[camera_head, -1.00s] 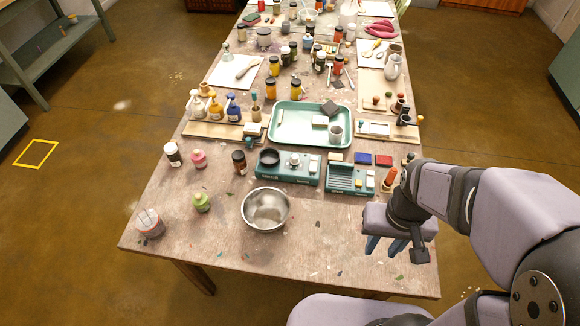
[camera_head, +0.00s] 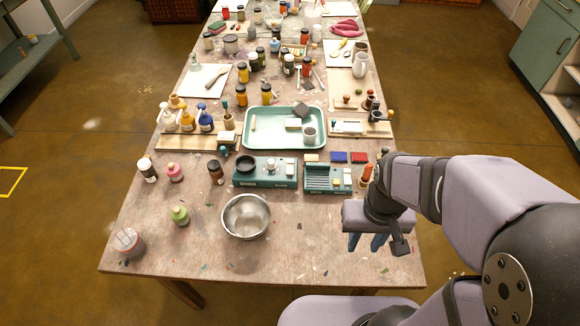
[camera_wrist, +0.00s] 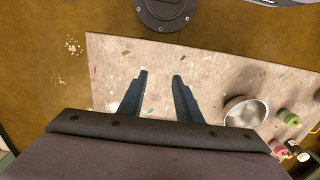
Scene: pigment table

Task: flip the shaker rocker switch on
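Two teal devices stand side by side on the table. The right one (camera_head: 317,178), with a ribbed dark top and a small panel at its right, looks like the shaker. The left one (camera_head: 262,181) carries a black ring and a pale knob. The rocker switch is too small to make out, so its position cannot be told. My gripper (camera_head: 365,243) is open and empty, fingers pointing down, over the table's front right part, nearer the front edge than the devices. In the wrist view its two fingers (camera_wrist: 160,76) are apart above bare tabletop; neither device shows there.
A metal bowl (camera_head: 245,217) stands left of my gripper. A green tray (camera_head: 258,141) lies farther back. The tabletop's front part is mostly clear.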

